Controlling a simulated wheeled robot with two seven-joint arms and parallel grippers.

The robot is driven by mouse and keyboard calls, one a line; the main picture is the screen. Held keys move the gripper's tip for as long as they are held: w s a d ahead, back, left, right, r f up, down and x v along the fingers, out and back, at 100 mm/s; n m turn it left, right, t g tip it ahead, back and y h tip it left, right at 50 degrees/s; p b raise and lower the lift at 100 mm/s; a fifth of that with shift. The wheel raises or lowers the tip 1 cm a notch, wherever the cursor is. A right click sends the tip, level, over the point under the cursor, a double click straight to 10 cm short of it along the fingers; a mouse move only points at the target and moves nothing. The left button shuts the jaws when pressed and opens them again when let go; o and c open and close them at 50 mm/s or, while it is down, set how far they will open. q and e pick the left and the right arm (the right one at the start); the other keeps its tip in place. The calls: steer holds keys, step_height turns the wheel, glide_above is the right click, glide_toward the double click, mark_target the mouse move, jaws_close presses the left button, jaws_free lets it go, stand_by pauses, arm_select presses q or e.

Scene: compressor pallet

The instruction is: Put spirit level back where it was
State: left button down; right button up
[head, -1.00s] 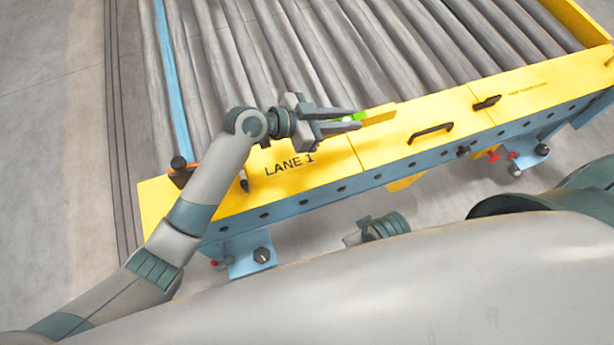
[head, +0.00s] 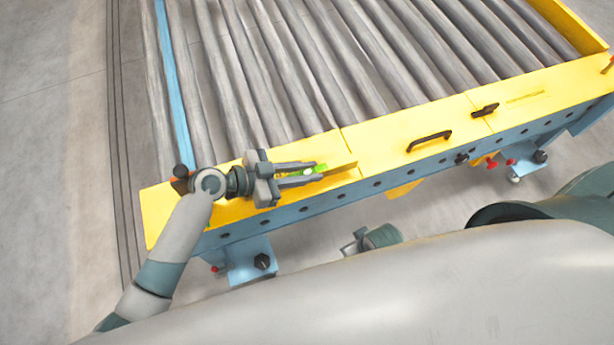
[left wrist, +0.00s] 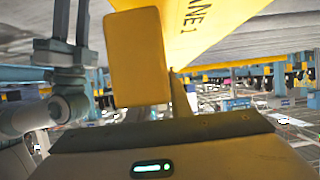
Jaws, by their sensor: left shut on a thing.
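The spirit level (head: 343,164) is a yellow bar with a green vial. My left gripper (head: 321,173) is shut on it near the vial, and its yellow end sticks out to the right past the fingertips. The level lies over the yellow front ledge of the roller conveyor (head: 385,152); I cannot tell whether it touches the ledge. In the left wrist view, a yellow block (left wrist: 138,58), which looks like the level's end, stands close in front.
A black handle (head: 429,141) and a smaller black fitting (head: 485,109) stand on the ledge to the right. A black knob (head: 181,172) is at its left end, near my left wrist. Grey rollers (head: 300,70) lie behind. The ledge between level and handle is clear.

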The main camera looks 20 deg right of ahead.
steer(key=shift+w+r, duration=0.1)
steer(key=shift+w, duration=0.05)
arm_select(q)
steer(key=shift+f, duration=1.95)
arm_select(e)
steer(key=shift+r, duration=0.15)
arm_select(q)
steer(key=shift+f, duration=0.1)
steer(key=c, duration=1.6)
jaws_free()
arm_select(e)
steer(key=shift+r, duration=0.4)
steer(key=shift+f, duration=0.2)
